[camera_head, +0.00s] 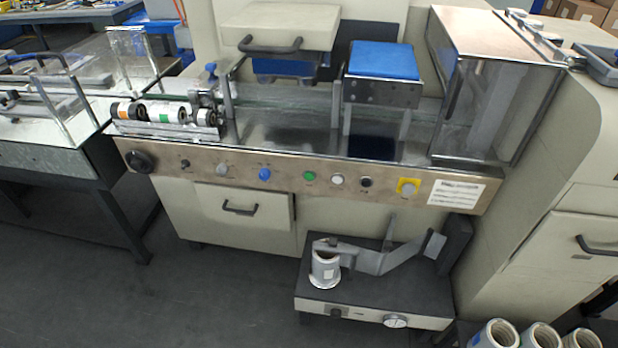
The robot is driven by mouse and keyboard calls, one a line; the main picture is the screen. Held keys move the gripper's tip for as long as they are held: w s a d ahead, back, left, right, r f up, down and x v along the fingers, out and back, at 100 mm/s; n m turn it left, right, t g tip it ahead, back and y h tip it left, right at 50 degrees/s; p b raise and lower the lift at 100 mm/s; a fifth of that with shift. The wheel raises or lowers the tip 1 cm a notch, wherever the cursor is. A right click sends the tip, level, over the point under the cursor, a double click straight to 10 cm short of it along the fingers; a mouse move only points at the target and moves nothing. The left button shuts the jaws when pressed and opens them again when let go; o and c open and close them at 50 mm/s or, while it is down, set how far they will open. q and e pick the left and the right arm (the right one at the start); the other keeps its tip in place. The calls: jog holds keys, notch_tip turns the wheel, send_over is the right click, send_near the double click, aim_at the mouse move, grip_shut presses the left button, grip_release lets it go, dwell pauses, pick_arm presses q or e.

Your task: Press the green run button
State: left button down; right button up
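The green run button (310,176) is a small round button on the metal front panel (225,181) of the wrapper machine. It sits between a blue knob (265,174) on its left and a white button (337,180) on its right. Nothing covers it. Neither of my grippers shows in the head view.
The panel also has a black button (367,182) and a grey button on a yellow plate (408,187). A low black-topped stand (385,290) with a roll (325,270) and a grey arm (385,258) stands below. Dark floor is clear at lower left.

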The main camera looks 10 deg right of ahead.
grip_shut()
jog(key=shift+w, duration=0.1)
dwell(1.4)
